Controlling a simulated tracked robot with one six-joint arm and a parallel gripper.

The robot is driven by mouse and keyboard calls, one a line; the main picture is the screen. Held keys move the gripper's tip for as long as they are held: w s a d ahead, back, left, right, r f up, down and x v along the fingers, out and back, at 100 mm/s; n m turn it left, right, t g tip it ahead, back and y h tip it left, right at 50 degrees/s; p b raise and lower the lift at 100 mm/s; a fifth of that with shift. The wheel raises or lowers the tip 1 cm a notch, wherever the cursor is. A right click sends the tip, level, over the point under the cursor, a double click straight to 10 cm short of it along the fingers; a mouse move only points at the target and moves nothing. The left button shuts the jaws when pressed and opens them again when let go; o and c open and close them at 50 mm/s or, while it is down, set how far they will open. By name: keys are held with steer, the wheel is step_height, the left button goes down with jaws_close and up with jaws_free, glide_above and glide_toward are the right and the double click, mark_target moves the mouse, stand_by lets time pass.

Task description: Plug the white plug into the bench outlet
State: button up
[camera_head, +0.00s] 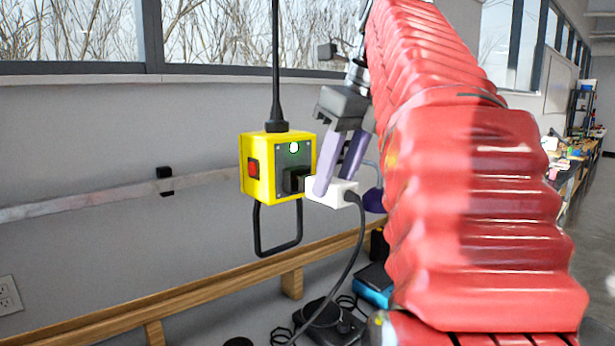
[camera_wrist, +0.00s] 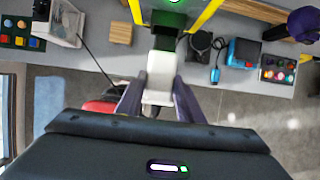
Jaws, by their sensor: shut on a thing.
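A yellow outlet box (camera_head: 257,187) hangs on a black cable, with a dark front plate, a lit green light and a red switch on its side. A black socket (camera_head: 293,181) stands out from the plate; in the wrist view the socket (camera_wrist: 166,40) is at the top middle. My gripper (camera_head: 334,186) is shut on the white plug (camera_head: 341,199), its pale purple fingers on either side. In the wrist view the plug (camera_wrist: 160,68) is in line with the socket and meets it. The prongs are hidden, so I cannot tell how deep they sit.
A black cord (camera_head: 355,245) hangs from the plug toward the bench. A black handle loop (camera_head: 278,251) hangs below the box. A wooden rail (camera_head: 215,287) runs behind. A blue box (camera_wrist: 243,53) and other bench items lie below.

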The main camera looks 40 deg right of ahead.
steer(key=shift+w, duration=1.4)
stand_by(0.8)
steer(key=o, duration=1.3)
steer(key=shift+c, duration=0.2)
steer(key=shift+r, duration=0.15)
